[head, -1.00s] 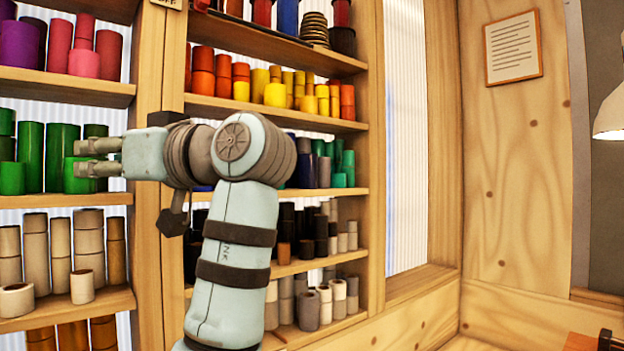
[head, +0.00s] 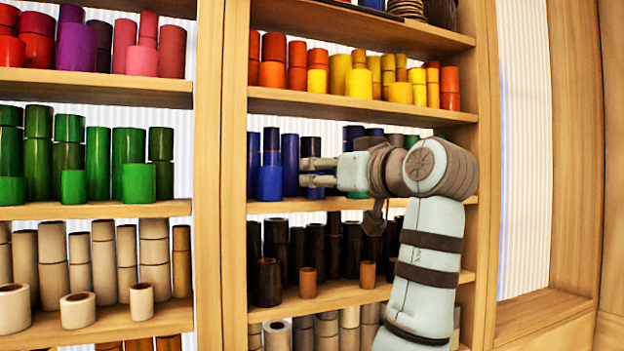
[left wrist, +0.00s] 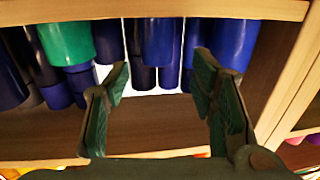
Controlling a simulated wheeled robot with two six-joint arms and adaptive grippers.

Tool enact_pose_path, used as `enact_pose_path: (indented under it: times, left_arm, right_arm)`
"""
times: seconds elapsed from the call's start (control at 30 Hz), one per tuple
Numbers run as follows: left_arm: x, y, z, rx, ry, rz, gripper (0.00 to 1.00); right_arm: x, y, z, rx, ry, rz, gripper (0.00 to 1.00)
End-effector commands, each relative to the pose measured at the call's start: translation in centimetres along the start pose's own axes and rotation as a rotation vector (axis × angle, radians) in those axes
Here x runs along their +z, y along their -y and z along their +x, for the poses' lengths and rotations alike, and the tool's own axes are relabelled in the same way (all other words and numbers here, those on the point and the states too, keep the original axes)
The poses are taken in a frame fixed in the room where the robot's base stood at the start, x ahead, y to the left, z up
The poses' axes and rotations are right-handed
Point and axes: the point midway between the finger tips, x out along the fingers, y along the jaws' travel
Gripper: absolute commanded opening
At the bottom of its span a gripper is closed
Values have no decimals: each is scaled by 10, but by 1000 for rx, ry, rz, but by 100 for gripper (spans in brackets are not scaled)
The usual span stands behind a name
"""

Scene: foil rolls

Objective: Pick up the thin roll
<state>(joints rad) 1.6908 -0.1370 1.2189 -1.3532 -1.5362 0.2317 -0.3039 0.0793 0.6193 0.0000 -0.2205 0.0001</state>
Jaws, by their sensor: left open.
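Many rolls of different widths stand on the shelves, and I cannot tell which one is meant by the thin roll. Slim dark blue rolls (head: 290,152) stand on the middle shelf (head: 335,205), beside a short wide blue roll (head: 269,184). My left gripper (head: 304,172) is open and empty in front of this blue row. In the left wrist view its fingers (left wrist: 162,70) stand apart, with blue rolls (left wrist: 160,42) beyond them and a green roll (left wrist: 66,43) to the left. That view looks upside down. My right gripper is not in view.
Shelves of green rolls (head: 97,160), beige rolls (head: 103,262), black rolls (head: 317,252) and yellow rolls (head: 360,82) surround the blue row. A wooden upright (head: 221,200) divides the two bays. A window (head: 523,150) is at the right.

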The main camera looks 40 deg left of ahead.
Motion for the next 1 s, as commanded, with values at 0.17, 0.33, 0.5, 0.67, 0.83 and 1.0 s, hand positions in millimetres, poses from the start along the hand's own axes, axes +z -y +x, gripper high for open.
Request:
enact_pose_path:
  times: [0.17,0.33,0.5,0.67,0.83,1.0]
  left_arm:
    - [2,7,32,-6,1,2,51]
    - [3,7,54,-4,0,2,51]
    - [4,7,54,-4,0,1,51]
    - [4,7,54,-4,0,1,27]
    - [4,8,54,-4,0,1,11]
    - [4,8,54,-5,0,1,11]
  right_arm:
    - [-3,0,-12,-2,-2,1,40]
    - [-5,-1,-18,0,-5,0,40]
    - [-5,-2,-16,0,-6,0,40]
    - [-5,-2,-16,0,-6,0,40]
    - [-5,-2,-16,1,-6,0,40]
    - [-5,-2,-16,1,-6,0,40]
